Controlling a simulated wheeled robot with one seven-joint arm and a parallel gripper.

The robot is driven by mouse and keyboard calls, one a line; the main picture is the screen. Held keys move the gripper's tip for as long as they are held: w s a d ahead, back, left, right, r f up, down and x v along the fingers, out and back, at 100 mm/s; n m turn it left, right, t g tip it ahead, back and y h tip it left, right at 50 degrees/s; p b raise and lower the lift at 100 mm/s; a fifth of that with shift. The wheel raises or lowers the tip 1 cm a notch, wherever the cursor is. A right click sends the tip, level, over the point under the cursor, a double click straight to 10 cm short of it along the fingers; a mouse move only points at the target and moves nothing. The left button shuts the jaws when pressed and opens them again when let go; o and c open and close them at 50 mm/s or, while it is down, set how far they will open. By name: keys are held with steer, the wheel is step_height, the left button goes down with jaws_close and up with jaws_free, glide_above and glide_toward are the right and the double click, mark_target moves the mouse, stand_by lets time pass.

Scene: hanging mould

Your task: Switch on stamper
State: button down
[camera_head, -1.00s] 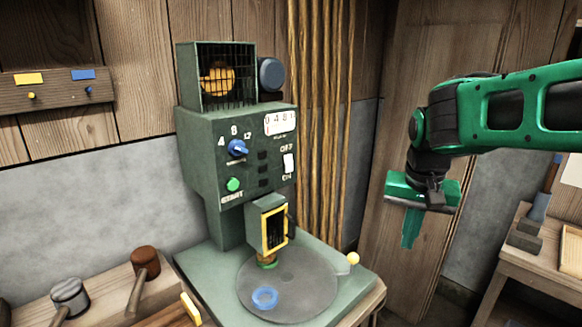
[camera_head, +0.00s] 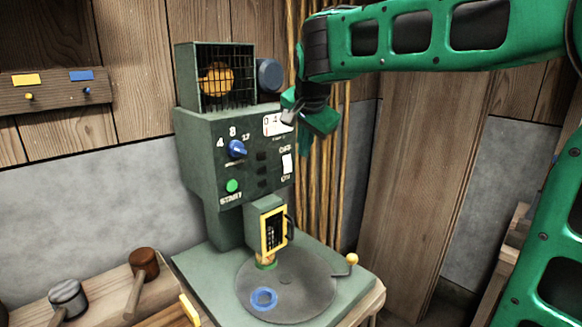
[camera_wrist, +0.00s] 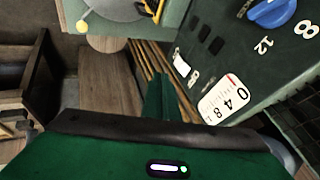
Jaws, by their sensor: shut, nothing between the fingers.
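The stamper (camera_head: 205,160) is a dark green machine standing on a bench. Its front panel has a blue dial (camera_head: 236,149), a green START button (camera_head: 232,186), a counter (camera_head: 275,124) and a white switch (camera_head: 287,163) between the OFF and ON labels. The switch also shows in the wrist view (camera_wrist: 181,66). My gripper (camera_head: 303,148) is shut and empty. In the wrist view my fingers (camera_wrist: 160,92) point toward the stamper's side.
The stamper's round plate (camera_head: 290,300) carries a blue ring (camera_head: 264,298). A lever with a yellow knob (camera_head: 352,259) sticks out at the plate's right. Two mallets (camera_head: 143,264) lie at lower left. Tall wooden strips (camera_head: 325,190) stand right behind the machine.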

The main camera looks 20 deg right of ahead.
mark_target(287, 164)
steer(key=w+f, duration=0.8)
steer(key=w, duration=0.1)
steer(key=shift+f, duration=0.35)
steer(key=shift+w, duration=0.15)
stand_by(0.4)
